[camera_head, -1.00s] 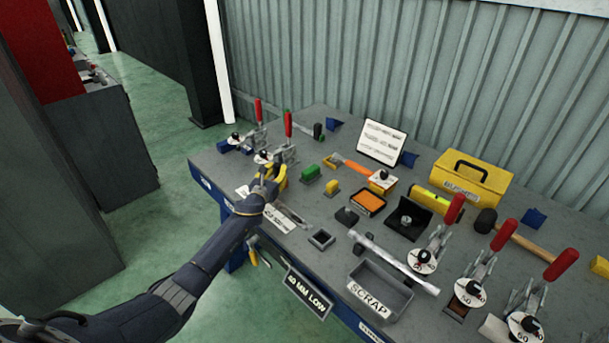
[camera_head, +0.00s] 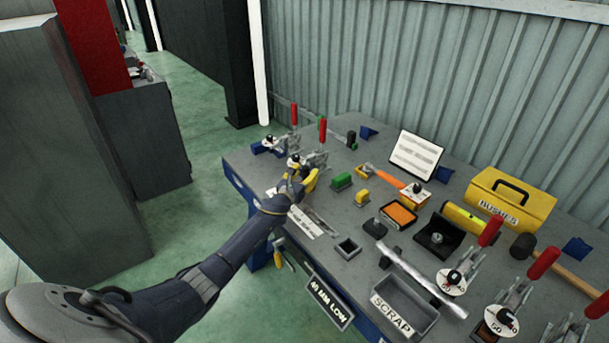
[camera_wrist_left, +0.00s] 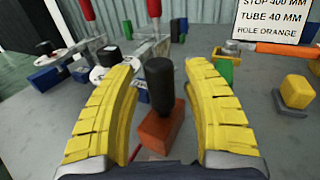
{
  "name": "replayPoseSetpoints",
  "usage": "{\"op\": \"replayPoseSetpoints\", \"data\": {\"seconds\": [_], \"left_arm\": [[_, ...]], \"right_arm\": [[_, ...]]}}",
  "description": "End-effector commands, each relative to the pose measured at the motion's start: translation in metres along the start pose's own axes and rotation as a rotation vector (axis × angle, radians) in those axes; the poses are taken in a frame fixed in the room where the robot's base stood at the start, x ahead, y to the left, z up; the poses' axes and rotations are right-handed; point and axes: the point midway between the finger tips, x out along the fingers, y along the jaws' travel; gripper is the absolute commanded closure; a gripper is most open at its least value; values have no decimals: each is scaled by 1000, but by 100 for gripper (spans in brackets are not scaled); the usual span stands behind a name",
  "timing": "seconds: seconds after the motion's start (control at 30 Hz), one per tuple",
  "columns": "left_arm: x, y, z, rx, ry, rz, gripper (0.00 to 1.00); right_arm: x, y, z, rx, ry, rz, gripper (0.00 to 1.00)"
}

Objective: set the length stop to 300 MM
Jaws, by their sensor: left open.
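My left gripper (camera_head: 303,184) has yellow fingers and is over the left part of the bench, near the toggle clamps. In the left wrist view the gripper (camera_wrist_left: 163,70) is open, with one finger on each side of a black knob (camera_wrist_left: 160,85). The knob stands upright on an orange-red block (camera_wrist_left: 160,128), which looks like the length stop. My right gripper is not in view.
Toggle clamps with red handles (camera_head: 322,129) stand close behind the gripper. A sign (camera_wrist_left: 275,18) reads stop 400 mm, tube 40 mm, hole orange. Green (camera_head: 341,181) and yellow (camera_head: 362,197) blocks lie to the right. A scrap tray (camera_head: 428,322) is at the front edge.

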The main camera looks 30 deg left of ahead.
Motion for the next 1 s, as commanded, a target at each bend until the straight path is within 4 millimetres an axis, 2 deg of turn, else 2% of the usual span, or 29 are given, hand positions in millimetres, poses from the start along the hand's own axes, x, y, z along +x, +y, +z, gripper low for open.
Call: {"op": "replayPoseSetpoints", "data": {"seconds": [0.23, 0.7, 1.0], "left_arm": [[-15, 1, 0, 4, 0, -1, 51], [-89, 0, -1, 0, 2, -1, 51], [-116, 0, 0, 0, 1, 0, 51]], "right_arm": [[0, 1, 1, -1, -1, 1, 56], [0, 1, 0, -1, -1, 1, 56], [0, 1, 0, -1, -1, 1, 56]]}}
